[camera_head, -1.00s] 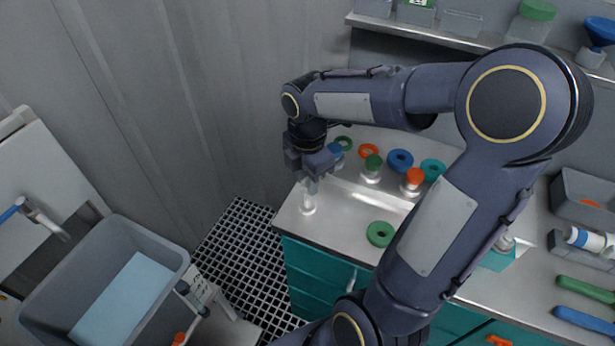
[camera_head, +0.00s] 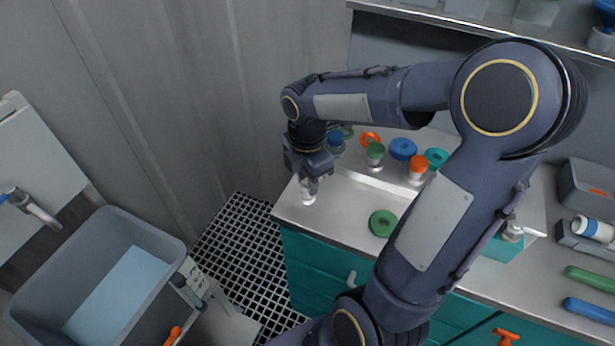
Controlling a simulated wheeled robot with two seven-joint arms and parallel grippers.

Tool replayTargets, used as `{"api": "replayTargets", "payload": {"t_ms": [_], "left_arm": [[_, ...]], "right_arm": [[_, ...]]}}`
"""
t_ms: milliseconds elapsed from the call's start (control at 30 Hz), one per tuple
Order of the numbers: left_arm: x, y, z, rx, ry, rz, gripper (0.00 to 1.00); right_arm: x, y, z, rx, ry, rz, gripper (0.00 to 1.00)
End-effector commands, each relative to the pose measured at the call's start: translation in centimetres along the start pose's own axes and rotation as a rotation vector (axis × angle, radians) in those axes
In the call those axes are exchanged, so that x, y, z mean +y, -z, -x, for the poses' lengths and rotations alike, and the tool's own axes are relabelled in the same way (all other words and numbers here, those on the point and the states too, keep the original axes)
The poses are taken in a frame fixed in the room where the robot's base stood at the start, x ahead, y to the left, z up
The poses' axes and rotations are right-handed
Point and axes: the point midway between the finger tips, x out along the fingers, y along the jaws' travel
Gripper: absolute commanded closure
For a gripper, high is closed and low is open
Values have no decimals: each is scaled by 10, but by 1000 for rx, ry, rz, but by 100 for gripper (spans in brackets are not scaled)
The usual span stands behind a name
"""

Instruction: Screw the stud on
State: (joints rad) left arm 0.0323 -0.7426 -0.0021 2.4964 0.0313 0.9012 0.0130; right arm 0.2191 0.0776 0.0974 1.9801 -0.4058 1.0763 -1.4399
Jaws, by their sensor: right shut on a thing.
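My right gripper (camera_head: 311,184) is at the left end of the steel bench top (camera_head: 345,215), pointing down. It is shut on a small part, the stud, which is mostly hidden between the fingers. A short whitish vessel or fitting (camera_head: 307,198) stands on the bench directly below the fingertips. The fingers reach down to its top, and I cannot tell how far the stud is seated in it. My left gripper is not in view.
Behind stand a green-capped jar (camera_head: 375,152), an orange-capped jar (camera_head: 418,163) and several coloured rings. A green ring (camera_head: 383,223) lies in front on clear bench. A grey tub with blue liquid (camera_head: 60,275) stands at lower left.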

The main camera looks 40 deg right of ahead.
Motion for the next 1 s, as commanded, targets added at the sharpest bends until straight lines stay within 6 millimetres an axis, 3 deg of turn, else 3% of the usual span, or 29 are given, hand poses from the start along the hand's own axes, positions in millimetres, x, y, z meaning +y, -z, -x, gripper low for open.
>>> {"api": "replayTargets", "payload": {"t_ms": [167,800,1000], "left_arm": [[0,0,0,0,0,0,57],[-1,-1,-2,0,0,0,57],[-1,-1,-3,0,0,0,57]], "right_arm": [[0,0,0,0,-1,-242,96],[1,0,0,2,-3,-1422,96],[1,0,0,2,-3,-1697,96]]}}
